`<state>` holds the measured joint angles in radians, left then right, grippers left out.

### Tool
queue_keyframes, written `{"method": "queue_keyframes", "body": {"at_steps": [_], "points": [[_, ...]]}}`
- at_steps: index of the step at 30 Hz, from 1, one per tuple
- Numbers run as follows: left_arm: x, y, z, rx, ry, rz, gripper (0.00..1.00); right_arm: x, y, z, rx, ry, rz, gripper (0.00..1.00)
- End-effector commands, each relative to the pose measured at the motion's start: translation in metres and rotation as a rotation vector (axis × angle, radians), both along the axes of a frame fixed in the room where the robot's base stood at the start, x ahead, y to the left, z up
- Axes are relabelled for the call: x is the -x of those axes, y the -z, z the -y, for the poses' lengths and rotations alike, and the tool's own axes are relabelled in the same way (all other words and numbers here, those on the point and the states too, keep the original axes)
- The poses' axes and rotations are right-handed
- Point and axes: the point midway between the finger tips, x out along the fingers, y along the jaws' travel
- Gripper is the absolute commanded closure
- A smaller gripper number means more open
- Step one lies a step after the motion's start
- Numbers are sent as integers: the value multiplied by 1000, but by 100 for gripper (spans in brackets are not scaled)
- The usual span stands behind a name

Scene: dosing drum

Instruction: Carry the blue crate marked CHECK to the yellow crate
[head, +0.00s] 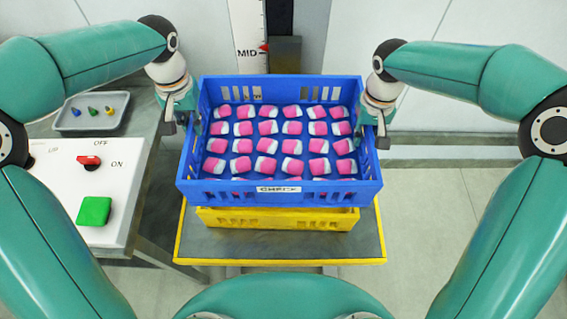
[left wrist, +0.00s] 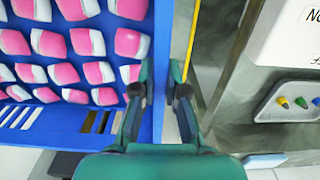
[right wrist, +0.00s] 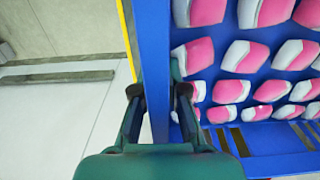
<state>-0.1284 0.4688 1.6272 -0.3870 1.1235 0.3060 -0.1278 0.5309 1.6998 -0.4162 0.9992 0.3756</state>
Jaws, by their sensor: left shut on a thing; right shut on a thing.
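The blue crate (head: 280,192) carries a white label reading CHECK on its front wall. It holds rows of pink-and-white blocks. The yellow crate (head: 278,219) shows below and behind its front wall, mostly hidden; I cannot tell whether the two touch. My left gripper (head: 182,117) is shut on the blue crate's left wall, with one finger on each side in the left wrist view (left wrist: 160,92). My right gripper (head: 377,122) is shut on the right wall, which also shows between the fingers in the right wrist view (right wrist: 160,92). The blue crate looks level.
The yellow crate stands on a grey platform with a yellow edge (head: 280,262). At left, a white panel has a red switch (head: 88,161) and a green button (head: 94,211). A grey tray (head: 92,113) holds small coloured pieces. A MID scale (head: 247,50) stands behind. Floor at right is clear.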

Motion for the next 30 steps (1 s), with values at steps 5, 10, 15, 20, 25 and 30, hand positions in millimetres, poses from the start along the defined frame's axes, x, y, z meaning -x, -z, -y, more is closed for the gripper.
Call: {"method": "queue_keyframes", "body": {"at_steps": [5,10,15,20,25,30], "points": [[-1,-2,-1,1,-3,6,100,-1,-1,-2,-1,-1,5,100],[-1,-2,-2,1,-3,6,100,-2,-1,-3,-1,-2,5,100],[-1,0,-2,1,-4,5,100,-2,0,-3,-1,-2,5,100],[-1,3,-3,1,-4,5,100,-2,3,-3,-1,-2,5,100],[0,10,-3,1,-4,5,100,-2,10,-3,-1,-2,5,100],[0,18,-3,1,-4,5,100,-2,18,-3,-1,-2,5,100]]}}
